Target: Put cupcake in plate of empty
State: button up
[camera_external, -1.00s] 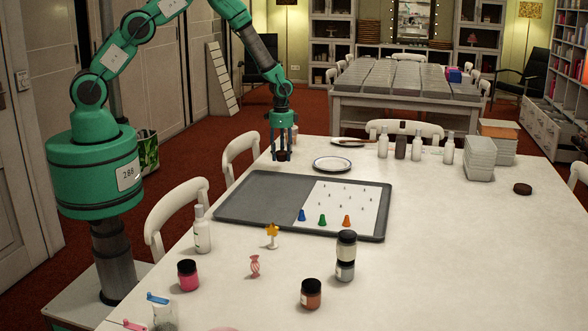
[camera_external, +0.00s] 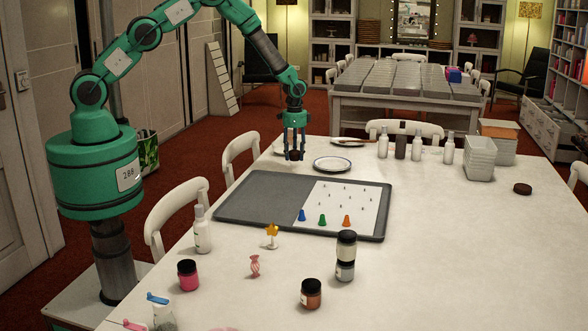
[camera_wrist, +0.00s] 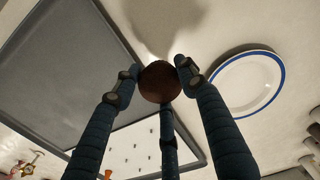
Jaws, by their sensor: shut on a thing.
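The cupcake shows as a dark brown round thing (camera_wrist: 160,82) in the wrist view, between the fingers of my gripper (camera_wrist: 158,78). In the external view my gripper (camera_external: 295,156) is shut on the small dark cupcake (camera_external: 295,155) and holds it above the table, left of the empty plate. The empty plate (camera_external: 332,164) is white with a dark rim. In the wrist view this plate (camera_wrist: 247,84) has a blue rim, lies right of the cupcake and is bare. The cupcake's underside is hidden from the wrist camera.
A grey tray (camera_external: 250,200) with a white sheet and small coloured cones lies in front of the plate. Several bottles (camera_external: 400,146) stand at the back right. Another plate (camera_external: 348,141) with something on it lies behind. The table's right side has free room.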

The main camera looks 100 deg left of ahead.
send_over(317, 167)
jog(key=shift+s+a+f, duration=0.15)
jog(key=shift+a+f, duration=0.2)
jog(key=shift+f, duration=0.1)
jog(key=shift+f, duration=0.1)
jog(key=shift+f+b, duration=0.4)
jog(key=shift+f, duration=1.3)
jog(key=o, duration=1.2)
jog(key=shift+f, duration=0.1)
jog(key=shift+c, duration=0.2)
jog(key=shift+r, duration=0.2)
notch_tip(317, 167, up, 12)
jog(key=shift+p, duration=0.4)
